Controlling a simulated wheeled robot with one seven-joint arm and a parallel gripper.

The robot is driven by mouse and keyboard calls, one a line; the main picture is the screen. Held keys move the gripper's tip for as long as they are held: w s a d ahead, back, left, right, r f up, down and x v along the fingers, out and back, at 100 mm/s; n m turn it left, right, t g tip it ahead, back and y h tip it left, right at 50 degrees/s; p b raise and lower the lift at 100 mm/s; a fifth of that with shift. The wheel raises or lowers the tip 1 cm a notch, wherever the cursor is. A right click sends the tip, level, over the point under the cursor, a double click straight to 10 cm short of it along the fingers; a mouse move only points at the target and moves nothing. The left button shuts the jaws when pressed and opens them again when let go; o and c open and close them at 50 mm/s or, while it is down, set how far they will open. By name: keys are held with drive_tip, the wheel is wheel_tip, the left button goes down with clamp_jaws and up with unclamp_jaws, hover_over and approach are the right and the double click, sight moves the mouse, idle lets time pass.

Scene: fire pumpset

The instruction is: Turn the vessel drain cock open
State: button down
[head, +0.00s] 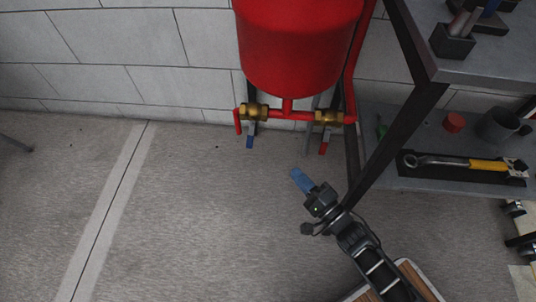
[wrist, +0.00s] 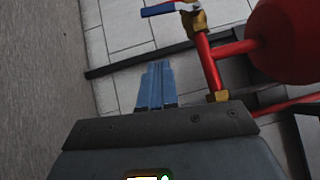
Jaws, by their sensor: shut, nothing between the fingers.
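A red vessel (head: 297,45) hangs at the wall above a red cross pipe (head: 288,114). The left brass cock (head: 254,112) has a blue lever (head: 250,141) pointing down, across the pipe. The right brass cock (head: 328,117) has a red lever (head: 323,148), also down. Which is the drain cock is not marked. My gripper (head: 297,176) is shut and empty, below and apart from both levers. In the wrist view its blue fingers (wrist: 156,70) are together; the blue-levered cock (wrist: 193,22) is beyond them, and the other cock (wrist: 218,97) is right of them, partly hidden.
A dark frame post (head: 385,150) and shelf stand close on the right of my gripper. The lower shelf (head: 425,175) holds a wrench with a yellow handle (head: 484,165), a red cap (head: 454,122) and a dark cup (head: 497,124). The floor (head: 190,220) to the left is clear.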

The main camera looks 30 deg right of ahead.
drive_tip(key=b, duration=0.3)
approach(250, 137)
drive_tip(key=w+d+f, duration=0.3)
drive_tip(key=w+d, duration=0.1)
drive_tip(key=shift+w+a+r+b, duration=0.1)
drive_tip(key=shift+w+a+b, duration=0.3)
drive_tip(key=shift+w+a, duration=0.4)
drive_tip(key=shift+w+a+r+b, duration=0.1)
drive_tip(key=shift+w+a+b, duration=0.35)
drive_tip(key=shift+a, duration=0.55)
drive_tip(key=shift+w+f, duration=0.1)
